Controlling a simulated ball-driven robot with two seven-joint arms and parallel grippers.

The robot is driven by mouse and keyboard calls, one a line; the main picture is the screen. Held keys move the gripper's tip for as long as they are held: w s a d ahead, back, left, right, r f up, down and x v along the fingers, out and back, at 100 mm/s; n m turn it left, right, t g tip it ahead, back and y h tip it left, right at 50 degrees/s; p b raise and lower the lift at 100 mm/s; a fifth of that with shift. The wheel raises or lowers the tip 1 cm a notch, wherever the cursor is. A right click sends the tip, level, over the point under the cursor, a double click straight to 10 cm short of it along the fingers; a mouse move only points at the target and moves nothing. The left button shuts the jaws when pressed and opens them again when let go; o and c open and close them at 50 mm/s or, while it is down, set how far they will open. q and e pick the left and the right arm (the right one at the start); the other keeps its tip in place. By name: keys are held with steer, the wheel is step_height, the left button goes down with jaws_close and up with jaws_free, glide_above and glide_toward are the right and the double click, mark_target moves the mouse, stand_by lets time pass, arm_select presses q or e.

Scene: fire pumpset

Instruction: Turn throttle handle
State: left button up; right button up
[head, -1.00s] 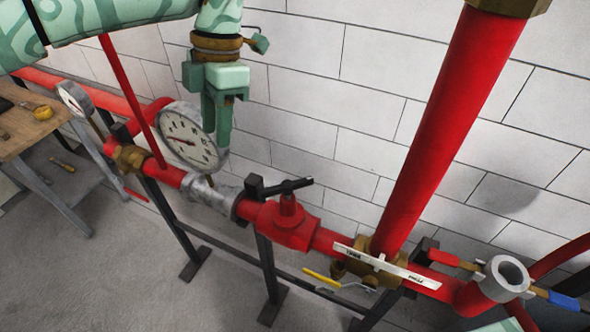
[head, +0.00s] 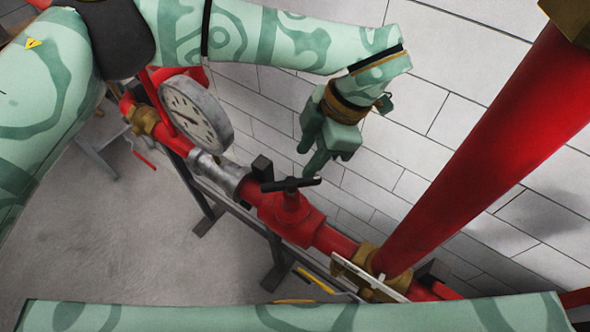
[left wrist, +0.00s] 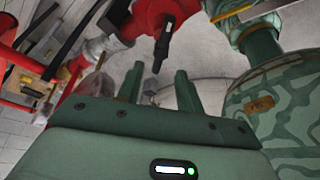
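The throttle handle (head: 291,185) is a black bar on top of a red valve body (head: 288,216) in the pipe line. My left gripper (head: 310,172) is just behind and above the handle, near its right end, pointing down. In the left wrist view the black handle (left wrist: 163,45) shows ahead of the left gripper (left wrist: 158,80), its end appearing between the two separated fingers. The gripper is open and holds nothing. Contact with the handle cannot be made out. My right gripper is not in view.
A round pressure gauge (head: 197,110) stands left of the valve. A thick red pipe (head: 485,150) slants up at the right, with a brass fitting and white plate (head: 365,276) at its foot. The white block wall (head: 420,95) is close behind. Open floor (head: 120,230) lies in front.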

mark_target(291, 181)
arm_select(q)
steer(key=p+x, duration=0.1)
steer(key=x, duration=0.6)
steer(key=shift+f, duration=0.1)
jaws_close()
